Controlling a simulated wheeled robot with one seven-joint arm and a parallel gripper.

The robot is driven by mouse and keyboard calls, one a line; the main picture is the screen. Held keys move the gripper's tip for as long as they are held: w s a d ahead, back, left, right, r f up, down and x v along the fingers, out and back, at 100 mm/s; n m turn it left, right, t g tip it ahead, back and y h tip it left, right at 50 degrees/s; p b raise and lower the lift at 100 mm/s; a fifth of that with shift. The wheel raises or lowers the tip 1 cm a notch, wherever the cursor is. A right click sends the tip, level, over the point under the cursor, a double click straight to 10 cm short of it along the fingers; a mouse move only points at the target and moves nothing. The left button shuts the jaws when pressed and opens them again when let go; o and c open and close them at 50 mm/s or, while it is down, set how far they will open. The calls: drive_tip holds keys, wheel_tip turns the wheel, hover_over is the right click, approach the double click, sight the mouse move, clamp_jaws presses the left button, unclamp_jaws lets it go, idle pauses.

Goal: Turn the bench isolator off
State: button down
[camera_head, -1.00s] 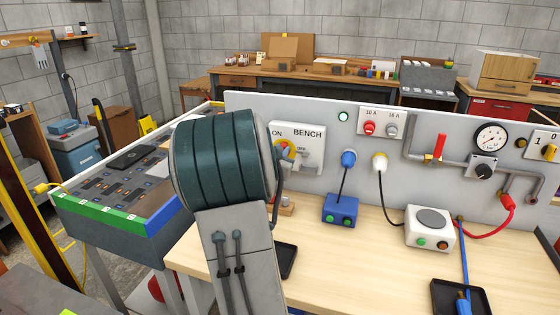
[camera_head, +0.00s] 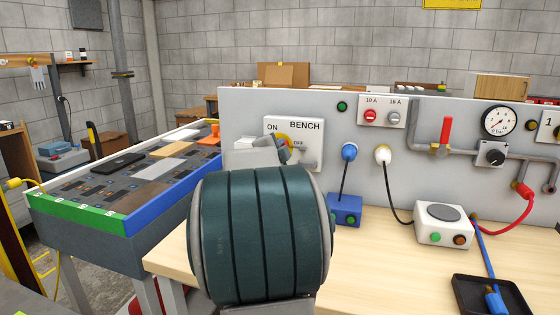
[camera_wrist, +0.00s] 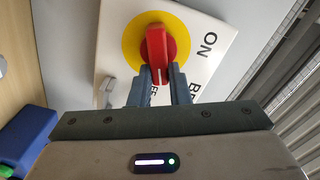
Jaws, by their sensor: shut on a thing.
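The bench isolator is a white plate (camera_head: 310,160) marked ON, OFF and BENCH, on the grey upright panel. It also fills the upper wrist view (camera_wrist: 195,92). Its red knob (camera_wrist: 155,45) sits on a yellow disc (camera_wrist: 131,42), with its handle pointing down in the wrist picture. My gripper (camera_wrist: 158,72) is shut on the handle, one dark finger on each side. In the head view my arm hides the lower left of the plate and most of the knob. The round lamp (camera_head: 342,106) above the isolator looks dark green.
A blue box (camera_head: 345,208) and a white box with a round top (camera_head: 443,222) stand on the wooden bench with cables to the panel. A black tray (camera_head: 490,292) lies at front right. A red valve lever (camera_head: 446,131) sticks up from the pipe.

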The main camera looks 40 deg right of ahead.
drive_tip(key=shift+f+m+b, duration=0.2)
drive_tip(key=shift+m+b, duration=0.8)
drive_tip(key=shift+m, duration=0.15)
drive_tip(key=shift+f+m+b, duration=0.2)
drive_tip(key=shift+m+b, duration=0.75)
drive_tip(key=shift+m, duration=0.2)
drive_tip(key=c, duration=1.4)
unclamp_jaws()
drive_tip(key=shift+o, duration=0.2)
drive_tip(key=p+v, duration=0.2)
drive_tip(key=v, duration=1.2)
drive_tip(key=shift+d, duration=0.1)
